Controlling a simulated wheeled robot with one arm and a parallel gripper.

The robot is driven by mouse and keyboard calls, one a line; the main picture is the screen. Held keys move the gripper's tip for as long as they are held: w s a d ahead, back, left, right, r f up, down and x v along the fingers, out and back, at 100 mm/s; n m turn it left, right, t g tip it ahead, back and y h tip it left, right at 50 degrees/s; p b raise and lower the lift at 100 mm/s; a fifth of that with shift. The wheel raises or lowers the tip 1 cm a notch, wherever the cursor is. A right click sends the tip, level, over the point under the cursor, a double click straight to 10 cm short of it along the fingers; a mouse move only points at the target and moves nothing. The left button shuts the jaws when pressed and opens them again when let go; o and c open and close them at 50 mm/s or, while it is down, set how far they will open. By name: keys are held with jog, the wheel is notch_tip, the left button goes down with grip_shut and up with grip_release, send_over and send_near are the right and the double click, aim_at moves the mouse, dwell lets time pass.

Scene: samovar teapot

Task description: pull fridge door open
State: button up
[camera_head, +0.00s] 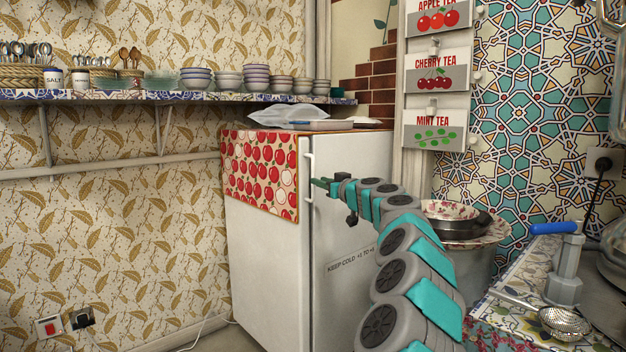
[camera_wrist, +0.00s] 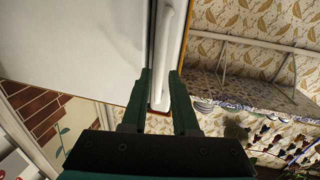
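The white fridge (camera_head: 270,255) stands against the wall, and its door (camera_head: 345,220) looks closed. A slim white vertical handle (camera_head: 309,166) runs along the door's left edge. It also shows in the wrist view, as a pale bar (camera_wrist: 168,50). My gripper (camera_head: 320,184) is at the lower part of the handle. In the wrist view my gripper (camera_wrist: 161,85) has its two dark green fingers apart, with the handle's end between or just beyond them. I cannot tell whether either finger touches it. My arm hides part of the door's right side.
A shelf with bowls (camera_head: 195,77) runs along the wall at left. A pot (camera_head: 465,255) and a counter (camera_head: 510,285) stand right of my arm.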

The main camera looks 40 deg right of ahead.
aim_at(313, 197)
jog(key=shift+w+d+p, duration=0.15)
jog(key=shift+w+p, duration=0.15)
jog(key=shift+w, duration=1)
jog(key=shift+w+d+p, duration=0.15)
jog(key=shift+w+p, duration=0.15)
jog(key=shift+w, duration=0.95)
grip_shut()
